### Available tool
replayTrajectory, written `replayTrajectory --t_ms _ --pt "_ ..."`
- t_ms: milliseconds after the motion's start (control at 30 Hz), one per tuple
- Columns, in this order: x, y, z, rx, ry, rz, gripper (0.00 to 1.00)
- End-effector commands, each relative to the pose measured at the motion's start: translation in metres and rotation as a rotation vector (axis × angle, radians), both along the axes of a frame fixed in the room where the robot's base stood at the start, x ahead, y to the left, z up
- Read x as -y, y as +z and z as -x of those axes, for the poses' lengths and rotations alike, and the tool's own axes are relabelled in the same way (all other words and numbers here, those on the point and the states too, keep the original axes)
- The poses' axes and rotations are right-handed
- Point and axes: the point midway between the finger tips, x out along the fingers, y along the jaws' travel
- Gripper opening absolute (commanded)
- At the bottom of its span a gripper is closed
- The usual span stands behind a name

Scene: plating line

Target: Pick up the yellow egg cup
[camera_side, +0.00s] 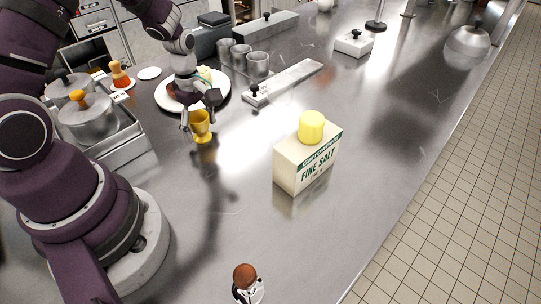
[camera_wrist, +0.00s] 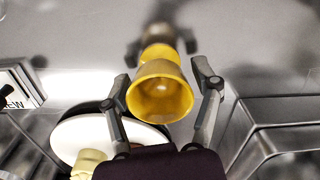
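The yellow egg cup (camera_side: 201,128) appears to stand upright on the steel counter, in front of the white plate. My gripper (camera_side: 199,112) is down around it, with one finger on either side. In the wrist view, the egg cup (camera_wrist: 161,92) sits between the fingertips of my gripper (camera_wrist: 164,82), its hollow bowl facing the camera. The fingers are apart; a gap shows at the right finger, while the left finger is very close to the rim, and I cannot tell whether it touches.
A salt box (camera_side: 306,161) with a yellow cylinder (camera_side: 312,126) on top stands to the right. The white plate (camera_side: 222,99) with food is just behind, and lidded pots (camera_side: 87,121) in a tray stand left. A small brown-topped object (camera_side: 247,281) is at the front. Counter between is clear.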

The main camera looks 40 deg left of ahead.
Motion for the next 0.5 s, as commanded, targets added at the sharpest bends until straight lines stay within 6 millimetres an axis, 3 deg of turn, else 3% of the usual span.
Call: replayTrajectory --t_ms 67,367,500 --pt "0.0000 0.0001 0.0000 0.000 0.000 0.000 0.49" --pt "0.0000 0.0002 0.0001 0.000 0.000 0.000 0.10" --pt "0.0000 0.0003 0.0000 0.000 0.000 0.000 0.09"
